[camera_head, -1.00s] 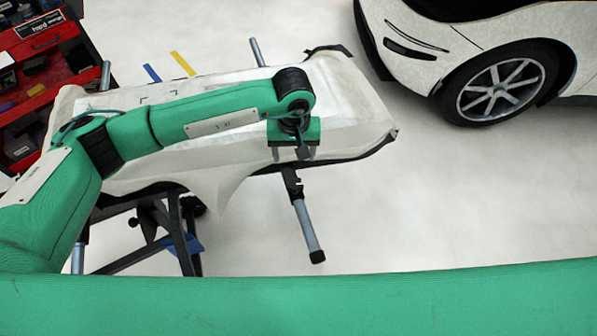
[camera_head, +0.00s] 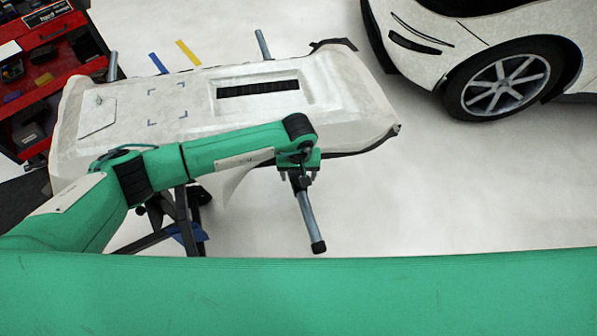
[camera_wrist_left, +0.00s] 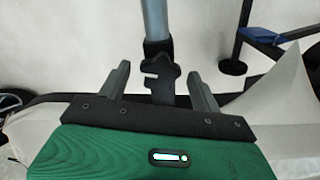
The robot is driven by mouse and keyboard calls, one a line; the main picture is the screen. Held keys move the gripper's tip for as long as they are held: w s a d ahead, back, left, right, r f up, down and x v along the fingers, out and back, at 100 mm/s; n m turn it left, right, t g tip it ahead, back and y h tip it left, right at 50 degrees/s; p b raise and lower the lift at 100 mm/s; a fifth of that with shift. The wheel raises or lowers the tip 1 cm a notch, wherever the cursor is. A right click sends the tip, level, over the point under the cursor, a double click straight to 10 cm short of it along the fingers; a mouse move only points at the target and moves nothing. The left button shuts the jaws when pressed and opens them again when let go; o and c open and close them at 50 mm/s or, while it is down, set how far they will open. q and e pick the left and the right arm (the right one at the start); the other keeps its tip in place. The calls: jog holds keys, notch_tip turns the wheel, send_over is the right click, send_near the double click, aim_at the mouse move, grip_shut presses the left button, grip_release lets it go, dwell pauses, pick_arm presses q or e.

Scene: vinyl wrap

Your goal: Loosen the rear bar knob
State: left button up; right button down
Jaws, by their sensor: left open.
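My left gripper (camera_head: 298,176) is at the near edge of the white panel (camera_head: 150,125), above the inner end of a grey bar (camera_head: 307,217). In the left wrist view the gripper (camera_wrist_left: 160,82) is open, with one finger on each side of a black notched fitting (camera_wrist_left: 160,84). This fitting is on the same grey bar (camera_wrist_left: 157,20) and looks like the knob or its clamp; I cannot tell which. The fingers look apart from it. The gripper and wrist hide the fitting in the head view. My right gripper is not in view.
The panel lies on a dark stand (camera_head: 178,222), with a loose white flap hanging off its near edge. A red tool cart (camera_head: 62,75) stands at the upper left and a white car (camera_head: 430,45) at the upper right. The floor right of the bar is clear.

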pick_arm(q)
jog(key=shift+c, duration=0.7)
jog(key=c, duration=0.8)
jog(key=shift+c, duration=0.2)
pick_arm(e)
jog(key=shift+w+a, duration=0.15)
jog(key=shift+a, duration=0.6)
